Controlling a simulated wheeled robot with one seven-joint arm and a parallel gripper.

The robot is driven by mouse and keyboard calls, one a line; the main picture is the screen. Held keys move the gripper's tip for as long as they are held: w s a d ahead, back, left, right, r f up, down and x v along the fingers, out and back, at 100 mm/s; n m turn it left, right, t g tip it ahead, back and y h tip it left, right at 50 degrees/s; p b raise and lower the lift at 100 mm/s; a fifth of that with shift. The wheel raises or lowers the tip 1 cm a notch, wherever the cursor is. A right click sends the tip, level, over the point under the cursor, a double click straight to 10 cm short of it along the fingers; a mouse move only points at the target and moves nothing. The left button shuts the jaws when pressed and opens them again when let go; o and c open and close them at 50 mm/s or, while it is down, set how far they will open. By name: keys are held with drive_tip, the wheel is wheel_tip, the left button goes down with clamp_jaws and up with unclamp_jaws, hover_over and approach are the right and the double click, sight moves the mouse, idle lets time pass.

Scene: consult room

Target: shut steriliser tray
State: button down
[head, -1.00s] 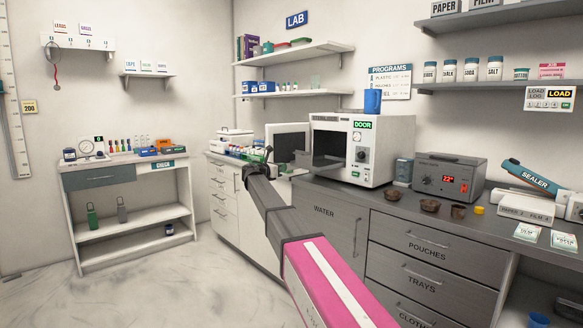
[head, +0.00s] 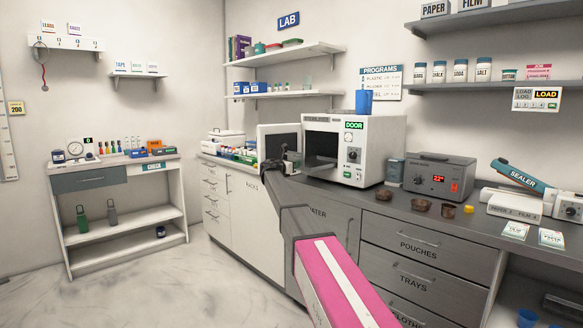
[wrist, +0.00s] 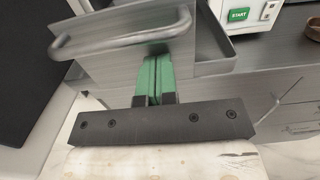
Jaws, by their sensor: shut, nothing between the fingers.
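The white steriliser (head: 382,152) stands on the dark counter with its door (head: 266,143) swung open to the left. Its grey metal tray (head: 320,162) sticks out of the opening in the head view. In the wrist view the tray's front face (wrist: 100,72) and its bar handle (wrist: 120,40) fill the upper middle. My gripper (head: 290,158) is in front of the tray, at the end of my outstretched arm. Its green fingers (wrist: 156,76) are shut and empty, close to the tray front below the handle. I cannot tell whether they touch it.
The open door shows as a dark panel (wrist: 22,60) at the left of the wrist view, beside the tray. Bottles and a rack (head: 240,154) stand left of the door.

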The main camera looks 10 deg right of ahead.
sight(327, 163)
idle(0.3)
drive_tip(key=x, duration=2.3)
drive_tip(key=shift+w+d, duration=0.1)
drive_tip(key=shift+w, duration=0.1)
drive_tip(key=shift+w+d, duration=0.35)
drive_tip(key=shift+d, duration=0.25)
